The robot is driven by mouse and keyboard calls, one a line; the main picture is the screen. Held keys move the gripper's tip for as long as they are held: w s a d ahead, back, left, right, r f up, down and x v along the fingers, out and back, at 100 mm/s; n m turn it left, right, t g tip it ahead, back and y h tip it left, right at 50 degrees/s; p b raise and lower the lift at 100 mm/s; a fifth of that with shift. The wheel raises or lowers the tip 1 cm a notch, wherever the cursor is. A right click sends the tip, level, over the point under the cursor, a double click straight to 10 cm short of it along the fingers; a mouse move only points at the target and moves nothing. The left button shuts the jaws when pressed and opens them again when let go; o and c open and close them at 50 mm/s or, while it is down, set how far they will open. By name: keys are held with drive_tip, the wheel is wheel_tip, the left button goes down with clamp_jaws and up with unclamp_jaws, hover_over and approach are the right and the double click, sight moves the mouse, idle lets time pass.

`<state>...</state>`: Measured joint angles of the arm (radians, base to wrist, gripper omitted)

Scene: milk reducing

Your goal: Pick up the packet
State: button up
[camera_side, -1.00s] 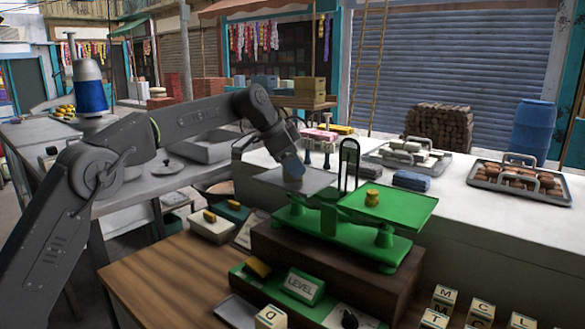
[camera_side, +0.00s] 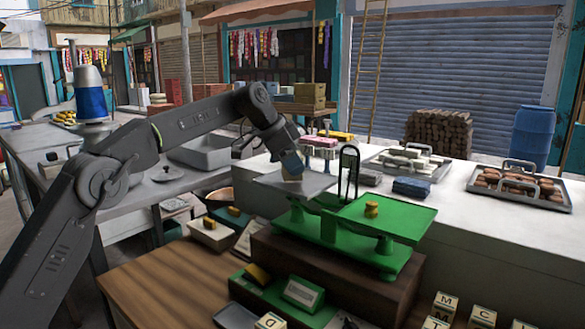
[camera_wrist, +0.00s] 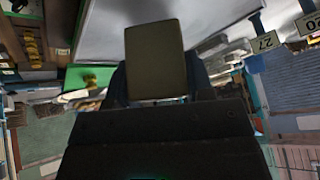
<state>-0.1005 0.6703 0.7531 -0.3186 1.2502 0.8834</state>
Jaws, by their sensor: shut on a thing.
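The packet (camera_wrist: 154,60) is a small olive-tan block, seen close up between my fingers in the wrist view. In the side view its pale lower part (camera_side: 292,177) shows just under the fingertips. My gripper (camera_side: 291,169) is shut on it, over the left grey pan (camera_side: 318,184) of a green balance scale (camera_side: 345,239). I cannot tell whether the packet touches the pan. My fingers hide most of it in the side view.
Blue bundles (camera_side: 411,187) and a tray of brown pieces (camera_side: 519,184) lie on the white counter behind. The scale's upright loop (camera_side: 349,170) rises close to the right of my gripper.

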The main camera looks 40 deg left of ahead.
drive_tip(key=shift+r, duration=0.55)
drive_tip(key=s+a+r, duration=0.5)
drive_tip(key=a+r, duration=0.3)
drive_tip(key=a, duration=0.2)
drive_tip(key=s+d+f+m+g+h, duration=0.1)
drive_tip(key=s+d+f+m+g, duration=0.3)
drive_tip(key=s+f, duration=0.45)
drive_tip(key=s+d+f+m+g+h, duration=0.1)
drive_tip(key=s+d+f+m, duration=0.1)
drive_tip(key=s+f+m, duration=0.5)
drive_tip(key=s+d+f+m+g+h, duration=0.1)
drive_tip(key=s+d+f+m+g, duration=0.2)
drive_tip(key=s+f, duration=0.65)
drive_tip(key=d+f, duration=0.2)
drive_tip(key=d, duration=0.1)
drive_tip(key=d+f, duration=0.2)
drive_tip(key=d, duration=0.2)
drive_tip(key=d+f, duration=0.2)
drive_tip(key=d, duration=0.2)
drive_tip(key=shift+s+d, duration=0.15)
drive_tip(key=shift+d, duration=0.05)
drive_tip(key=shift+d+f, duration=0.35)
drive_tip(key=shift+f, duration=1.8)
